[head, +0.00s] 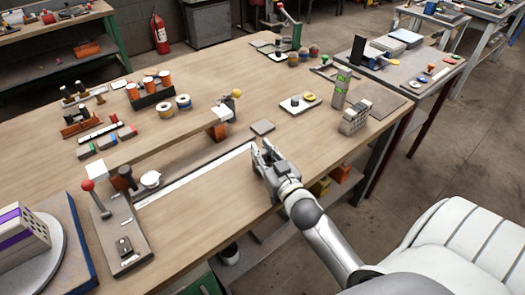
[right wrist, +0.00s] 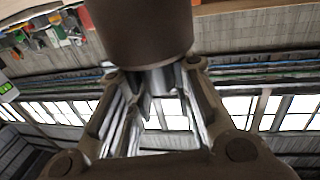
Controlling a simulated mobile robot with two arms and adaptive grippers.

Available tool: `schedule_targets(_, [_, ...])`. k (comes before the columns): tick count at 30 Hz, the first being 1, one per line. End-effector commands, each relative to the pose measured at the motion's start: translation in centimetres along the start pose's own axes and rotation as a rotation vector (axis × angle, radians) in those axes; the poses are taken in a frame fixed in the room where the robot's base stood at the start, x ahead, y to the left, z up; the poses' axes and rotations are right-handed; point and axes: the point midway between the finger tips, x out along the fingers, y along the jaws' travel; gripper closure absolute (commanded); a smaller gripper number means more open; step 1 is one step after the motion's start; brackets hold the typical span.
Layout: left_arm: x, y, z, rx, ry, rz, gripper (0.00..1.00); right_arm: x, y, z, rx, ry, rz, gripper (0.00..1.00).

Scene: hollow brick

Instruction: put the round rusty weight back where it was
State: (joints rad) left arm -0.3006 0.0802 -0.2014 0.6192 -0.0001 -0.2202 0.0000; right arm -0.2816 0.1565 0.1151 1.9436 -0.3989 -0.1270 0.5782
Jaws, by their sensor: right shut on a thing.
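My right gripper (head: 265,150) is over the near right edge of the long wooden table, with its arm coming in from the lower right. In the right wrist view the fingers (right wrist: 157,85) are closed around the narrow metallic part of a dark brown round weight (right wrist: 140,25). The weight's wide body fills the top middle of that view. My left gripper is not in view.
A red-knobbed lever fixture (head: 120,235) is at the left.

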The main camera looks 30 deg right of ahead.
Motion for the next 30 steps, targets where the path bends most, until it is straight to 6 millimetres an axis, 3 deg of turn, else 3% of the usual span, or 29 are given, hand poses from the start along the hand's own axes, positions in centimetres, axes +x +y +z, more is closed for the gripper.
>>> schedule_targets(8, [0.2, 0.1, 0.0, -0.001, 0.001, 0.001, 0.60, 0.1, -0.1, 0.2, 0.000, 0.007, -0.002, 1.00])
schedule_targets(9, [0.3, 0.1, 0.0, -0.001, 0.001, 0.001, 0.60, 0.0, 0.0, 0.8, 0.001, -0.006, 0.001, 0.75])
schedule_targets(13, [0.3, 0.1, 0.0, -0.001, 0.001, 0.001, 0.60, -0.1, 0.0, 0.9, 0.001, -0.009, 0.001, 0.58])
schedule_targets(23, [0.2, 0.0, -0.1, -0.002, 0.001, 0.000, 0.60, -0.2, -0.1, 1.1, 0.003, -0.015, 0.000, 0.57])
schedule_targets(27, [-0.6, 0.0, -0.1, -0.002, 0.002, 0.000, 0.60, -0.2, -0.1, -0.3, 0.000, -0.015, -0.001, 0.57])
schedule_targets(30, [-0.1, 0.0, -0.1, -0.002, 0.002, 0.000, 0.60, -1.6, -0.1, 0.1, 0.002, -0.016, 0.001, 0.57])
